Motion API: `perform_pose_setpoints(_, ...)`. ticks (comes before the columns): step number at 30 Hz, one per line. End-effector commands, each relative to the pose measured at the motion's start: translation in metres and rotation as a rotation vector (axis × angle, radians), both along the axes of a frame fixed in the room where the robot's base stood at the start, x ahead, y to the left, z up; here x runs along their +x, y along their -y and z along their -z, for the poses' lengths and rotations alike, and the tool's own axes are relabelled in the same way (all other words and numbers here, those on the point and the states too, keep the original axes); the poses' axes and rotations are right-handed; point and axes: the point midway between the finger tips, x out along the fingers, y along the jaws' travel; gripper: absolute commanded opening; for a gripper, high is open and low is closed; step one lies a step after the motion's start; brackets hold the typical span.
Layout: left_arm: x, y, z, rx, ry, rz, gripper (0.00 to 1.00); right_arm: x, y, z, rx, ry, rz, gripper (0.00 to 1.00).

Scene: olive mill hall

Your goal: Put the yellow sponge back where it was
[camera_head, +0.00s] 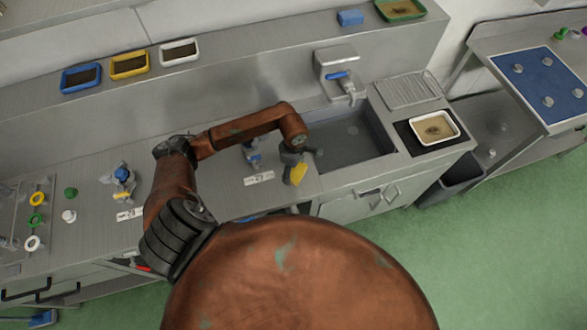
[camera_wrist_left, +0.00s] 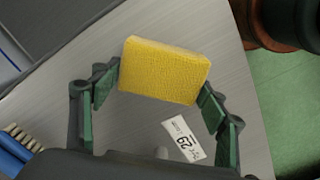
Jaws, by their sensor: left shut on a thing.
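The yellow sponge (camera_head: 299,174) is held by my left gripper (camera_head: 293,160) over the counter's front part, left of the sink. In the left wrist view the sponge (camera_wrist_left: 165,70) sits between the two green-padded fingers of my left gripper (camera_wrist_left: 160,85), which are shut on it. A white label reading 29 (camera_wrist_left: 184,139) lies on the counter by the gripper; it also shows in the head view (camera_head: 258,178). A blue sponge-like block (camera_head: 350,17) rests on the back ledge. My right gripper is not in view.
The sink (camera_head: 345,142) with its tap (camera_head: 340,76) lies right of the gripper. A white tray (camera_head: 434,128) stands right of the sink. Blue, yellow and white trays (camera_head: 129,65) line the back ledge. A blue brush (camera_wrist_left: 18,148) lies close to the left finger.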

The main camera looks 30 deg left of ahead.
Motion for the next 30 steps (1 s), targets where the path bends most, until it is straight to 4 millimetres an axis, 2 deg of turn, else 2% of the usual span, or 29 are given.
perform_pose_setpoints(8, 0.0, 0.0, 0.004, 0.001, 0.0, 0.001, 0.42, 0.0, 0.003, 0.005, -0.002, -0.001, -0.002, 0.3)
perform_pose_setpoints(9, 0.0, 0.0, 0.004, 0.001, 0.0, 0.001, 0.69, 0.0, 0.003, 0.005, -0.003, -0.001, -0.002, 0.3)
perform_pose_setpoints(16, 0.0, 0.0, 0.003, 0.0, 0.0, 0.0, 0.84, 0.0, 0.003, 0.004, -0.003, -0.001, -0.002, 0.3)
perform_pose_setpoints(26, 0.0, 0.0, 0.001, 0.0, 0.0, 0.0, 0.85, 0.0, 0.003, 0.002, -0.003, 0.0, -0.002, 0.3)
perform_pose_setpoints(30, 0.002, 0.0, -0.01, 0.001, 0.005, 0.001, 0.85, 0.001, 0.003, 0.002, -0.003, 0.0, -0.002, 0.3)
